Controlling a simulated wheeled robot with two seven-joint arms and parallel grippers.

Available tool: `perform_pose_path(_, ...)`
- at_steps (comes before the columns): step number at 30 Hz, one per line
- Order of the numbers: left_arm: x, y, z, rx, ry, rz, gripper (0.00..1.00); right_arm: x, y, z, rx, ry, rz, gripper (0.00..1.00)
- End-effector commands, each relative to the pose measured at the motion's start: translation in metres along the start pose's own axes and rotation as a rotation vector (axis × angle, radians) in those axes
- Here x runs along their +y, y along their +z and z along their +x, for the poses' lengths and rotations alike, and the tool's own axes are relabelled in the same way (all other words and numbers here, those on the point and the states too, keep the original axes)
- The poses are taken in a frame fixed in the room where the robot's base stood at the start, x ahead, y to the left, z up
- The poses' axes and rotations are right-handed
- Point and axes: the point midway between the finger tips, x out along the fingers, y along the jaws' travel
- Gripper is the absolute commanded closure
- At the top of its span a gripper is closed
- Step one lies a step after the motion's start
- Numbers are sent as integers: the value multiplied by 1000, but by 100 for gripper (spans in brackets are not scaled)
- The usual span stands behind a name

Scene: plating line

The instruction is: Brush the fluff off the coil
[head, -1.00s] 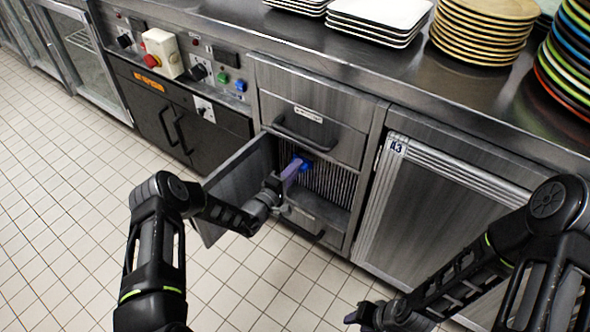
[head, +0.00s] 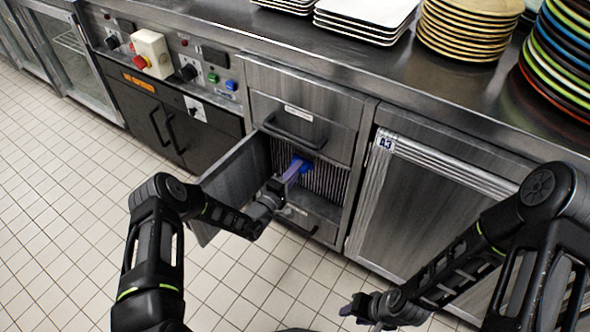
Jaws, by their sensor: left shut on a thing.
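The coil (head: 327,182) is a finned grey panel inside an open compartment under the counter. My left gripper (head: 277,187) is at the compartment opening, shut on a brush (head: 292,170) with a purple handle and blue head. The brush head is at the upper left of the coil; I cannot tell whether it touches. No separate fluff can be made out at this size. My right gripper (head: 352,310) is low in front, away from the coil, and its jaws are too small and dark to read.
The compartment door (head: 236,178) stands open to the left, beside my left forearm. A drawer (head: 306,122) is shut above the coil. A closed cabinet door (head: 428,195) is to the right. Stacked plates (head: 468,28) stand on the counter. The tiled floor is clear.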

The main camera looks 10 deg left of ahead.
Motion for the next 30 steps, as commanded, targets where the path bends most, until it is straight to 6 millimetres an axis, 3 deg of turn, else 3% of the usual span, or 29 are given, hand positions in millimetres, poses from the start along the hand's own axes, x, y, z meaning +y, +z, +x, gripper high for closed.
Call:
perform_pose_path(12,2,29,0,-1,0,-1,100,-4,-1,-12,0,0,0,64)
perform_pose_path(25,0,32,-1,0,0,-1,100,-5,-1,-13,0,0,0,64)
perform_pose_path(30,1,43,0,-1,-1,-1,100,-6,-1,-17,0,0,0,64)
